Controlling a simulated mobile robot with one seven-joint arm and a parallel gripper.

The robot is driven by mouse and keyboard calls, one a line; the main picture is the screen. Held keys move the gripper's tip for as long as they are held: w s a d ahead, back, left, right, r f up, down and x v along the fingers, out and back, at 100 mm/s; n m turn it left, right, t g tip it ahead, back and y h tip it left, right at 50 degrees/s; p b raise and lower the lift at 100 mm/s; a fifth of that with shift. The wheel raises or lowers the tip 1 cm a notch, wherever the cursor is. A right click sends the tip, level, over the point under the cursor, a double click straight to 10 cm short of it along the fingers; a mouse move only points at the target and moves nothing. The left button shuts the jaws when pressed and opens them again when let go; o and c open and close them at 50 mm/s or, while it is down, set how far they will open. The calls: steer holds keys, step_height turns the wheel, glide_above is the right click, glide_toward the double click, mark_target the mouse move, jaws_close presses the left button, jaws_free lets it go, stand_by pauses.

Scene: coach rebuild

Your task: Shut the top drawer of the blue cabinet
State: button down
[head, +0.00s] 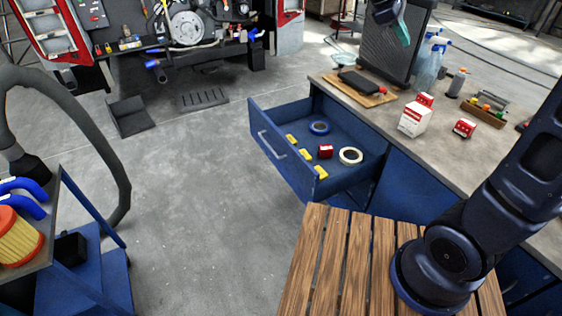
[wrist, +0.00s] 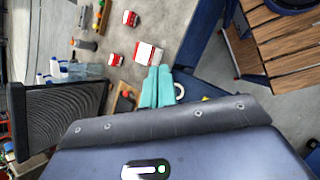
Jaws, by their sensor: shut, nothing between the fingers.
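The top drawer (head: 268,150) of the blue cabinet (head: 413,187) stands pulled well out to the left, with a metal handle on its front. Inside lie a blue tape ring (head: 319,128), a cream tape ring (head: 351,156), a small red box (head: 325,151) and several yellow pieces (head: 307,154). My gripper (head: 404,36) hangs high at the top of the head view, above the far end of the worktop and apart from the drawer. In the wrist view its teal fingers (wrist: 158,72) are together and empty, partly covering the drawer area.
The grey worktop (head: 448,140) carries red-and-white boxes (head: 414,120), spray bottles (head: 428,62), a dark tablet-like object (head: 361,83) and a wooden tray (head: 484,112). A slatted wooden surface (head: 330,262) lies close to the drawer's near side. Floor left of the drawer is clear.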

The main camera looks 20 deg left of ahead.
steer(key=w+a+n+t+h, duration=0.1)
steer(key=a+n+t+h, duration=0.2)
steer(key=a, duration=1)
steer(key=s+a+f+n+t+h, duration=0.1)
steer(key=s+a+n+t, duration=0.3)
steer(key=a, duration=0.6)
steer(key=s+a+f+n+t+h, duration=0.1)
steer(key=s+a+n, duration=0.1)
steer(key=s+a, duration=0.6)
steer(key=s+a+f+n+t, duration=0.2)
steer(key=s+a+n+t, duration=0.1)
steer(key=a, duration=0.9)
glide_toward(288, 168)
steer(key=x, duration=0.6)
steer(key=shift+w+d+f, duration=0.15)
steer(key=shift+w+f, duration=0.1)
steer(key=shift+w, duration=0.2)
